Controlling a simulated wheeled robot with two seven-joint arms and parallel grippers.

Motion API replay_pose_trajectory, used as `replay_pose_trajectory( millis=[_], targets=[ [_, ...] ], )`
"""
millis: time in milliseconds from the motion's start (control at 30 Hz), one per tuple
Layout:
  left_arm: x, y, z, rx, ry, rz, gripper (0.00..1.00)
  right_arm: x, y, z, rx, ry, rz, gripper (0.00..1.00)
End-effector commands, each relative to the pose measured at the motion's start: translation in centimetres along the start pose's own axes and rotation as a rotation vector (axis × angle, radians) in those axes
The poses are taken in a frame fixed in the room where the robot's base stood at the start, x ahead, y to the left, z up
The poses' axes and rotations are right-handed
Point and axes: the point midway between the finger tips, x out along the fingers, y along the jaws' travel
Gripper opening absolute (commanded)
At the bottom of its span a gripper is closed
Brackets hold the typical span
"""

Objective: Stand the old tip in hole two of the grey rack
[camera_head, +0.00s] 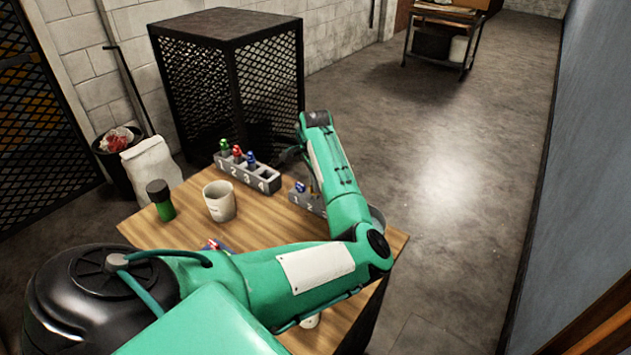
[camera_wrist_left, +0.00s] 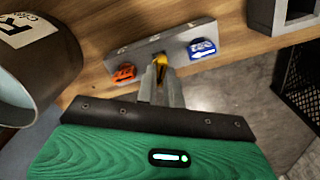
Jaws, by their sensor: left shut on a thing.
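The grey rack (camera_head: 320,208) stands at the table's right side in the head view, partly hidden by my left forearm. It also shows in the left wrist view (camera_wrist_left: 140,53), with a blue tip (camera_wrist_left: 202,48) at one end and an orange tip (camera_wrist_left: 123,73) toward the other. My left gripper (camera_wrist_left: 161,82) is shut on a yellow tip (camera_wrist_left: 160,62), apparently the old tip, between those two. The yellow tip's lower end is hidden, so I cannot tell how far it is in a hole. My right gripper is not in view.
A second grey rack (camera_head: 247,178), numbered 1 to 4, holds green, red and blue tips. A labelled grey container (camera_wrist_left: 38,62) is close by my left gripper.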

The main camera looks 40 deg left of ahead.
Motion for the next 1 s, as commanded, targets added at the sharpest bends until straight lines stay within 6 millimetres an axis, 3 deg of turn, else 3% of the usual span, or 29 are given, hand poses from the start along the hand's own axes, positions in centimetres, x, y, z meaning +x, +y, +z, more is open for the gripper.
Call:
replay_pose_trajectory(
  millis=[733,767,867,1000],
  targets=[
    [1.9,0.0,0.0,0.0,0.0,0.0,0.0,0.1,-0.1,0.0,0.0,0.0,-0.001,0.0],
    [1.9,0.0,0.0,0.0,0.0,-0.001,0.13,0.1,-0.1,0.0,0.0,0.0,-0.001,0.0],
    [1.9,0.0,0.0,0.0,0.0,0.0,0.33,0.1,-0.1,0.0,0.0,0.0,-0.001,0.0],
    [1.9,0.0,0.0,0.0,0.0,0.0,0.34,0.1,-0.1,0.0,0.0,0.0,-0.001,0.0]
  ],
)
